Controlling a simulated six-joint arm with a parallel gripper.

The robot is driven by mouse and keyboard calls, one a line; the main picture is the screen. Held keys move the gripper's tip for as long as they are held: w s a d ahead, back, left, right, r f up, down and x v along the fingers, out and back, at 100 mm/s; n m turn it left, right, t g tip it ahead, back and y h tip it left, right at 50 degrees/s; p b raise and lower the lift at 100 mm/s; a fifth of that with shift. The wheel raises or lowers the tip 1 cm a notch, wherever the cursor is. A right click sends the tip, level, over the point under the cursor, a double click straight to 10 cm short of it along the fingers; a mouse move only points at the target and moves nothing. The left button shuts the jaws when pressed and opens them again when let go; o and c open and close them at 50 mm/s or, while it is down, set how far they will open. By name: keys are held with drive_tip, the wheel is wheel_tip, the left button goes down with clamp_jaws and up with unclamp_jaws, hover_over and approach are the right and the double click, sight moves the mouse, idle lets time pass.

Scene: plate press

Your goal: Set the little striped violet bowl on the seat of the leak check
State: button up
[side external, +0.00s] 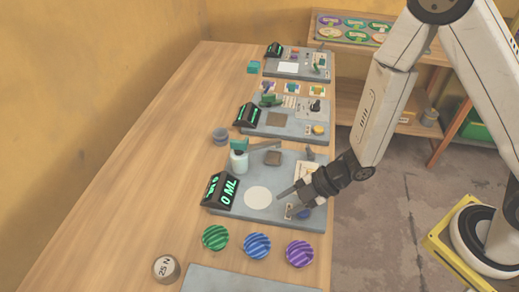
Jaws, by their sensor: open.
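The striped violet bowl (299,254) sits on the wooden table at the front, rightmost in a row with a striped blue bowl (257,246) and a striped green bowl (215,238). The nearest full station, a grey base with a "0 ML" display (228,191), appears to be the leak check. A flat white disc (257,197) on it may be the seat; nothing rests on it. My gripper (287,203) is open over the right part of this station, behind the violet bowl and apart from it. Nothing shows between its fingers.
A bottle with a teal top (239,160) stands at the station's back left. A round "25 N" weight (166,268) stands at front left. Grey cups (220,136) stand behind. Two more stations lie farther back. The table's left side is clear.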

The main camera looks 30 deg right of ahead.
sight(296, 243)
drive_tip(key=w+m+t+h, duration=0.1)
drive_tip(key=w, duration=0.1)
drive_tip(key=w+m+t+h, duration=0.1)
drive_tip(key=w+h, duration=0.1)
drive_tip(key=shift+w+r+m, duration=0.15)
drive_tip(key=shift+w+m, duration=0.25)
drive_tip(key=shift+w+d+f+m+g+h, duration=0.15)
drive_tip(key=shift+d+m+h, duration=0.1)
drive_tip(key=shift+h, duration=0.2)
drive_tip(key=shift+d+f+m+g+h, duration=0.15)
drive_tip(key=shift+m+h, duration=0.1)
drive_tip(key=shift+h, duration=0.2)
drive_tip(key=shift+s+d+m+g+h, duration=0.15)
drive_tip(key=shift+s+m+g+h, duration=0.2)
drive_tip(key=shift+h, duration=0.25)
drive_tip(key=shift+s+m+g+h, duration=0.45)
drive_tip(key=shift+s+g+h, duration=0.15)
drive_tip(key=shift+s+g, duration=0.35)
drive_tip(key=shift+s+a+r+m+g+h, duration=0.1)
drive_tip(key=shift+s+a+r+m+g, duration=0.1)
drive_tip(key=shift+s+a+g, duration=0.9)
drive_tip(key=shift+s+a+r+m+g+h, duration=0.2)
drive_tip(key=shift+s+g, duration=0.65)
drive_tip(key=shift+s, duration=0.9)
drive_tip(key=shift+s+a+r+m+g, duration=0.1)
drive_tip(key=shift+s+a+m+g, duration=0.1)
drive_tip(key=shift+s+a+g, duration=0.95)
drive_tip(key=shift+s+d, duration=0.3)
drive_tip(key=shift+d, duration=0.15)
drive_tip(key=shift+x, duration=2.55)
